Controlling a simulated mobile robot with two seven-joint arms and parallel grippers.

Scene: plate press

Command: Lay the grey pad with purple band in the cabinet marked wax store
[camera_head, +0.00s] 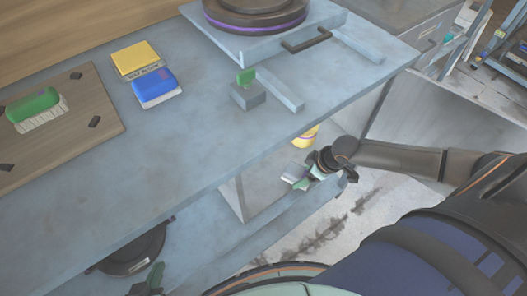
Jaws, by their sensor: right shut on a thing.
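My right gripper (312,174) is below the counter's front edge, in front of the open shelf space. It is shut on a small pale grey thing (291,178), partly covered by the fingers. I cannot make out a purple band on it, so I cannot tell if it is the grey pad. A dark part with a green piece at the lower left edge appears to be my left gripper (150,281); it is cut off, and its jaws cannot be read. No cabinet marking for wax store is legible.
The grey counter (200,165) carries a press with a dark purple-banded disc (255,14), a yellow block (136,59), a blue block (154,84) and a board with a green-handled brush (33,105). A yellow item (306,136) sits under the counter. A dark round thing (130,255) is lower left.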

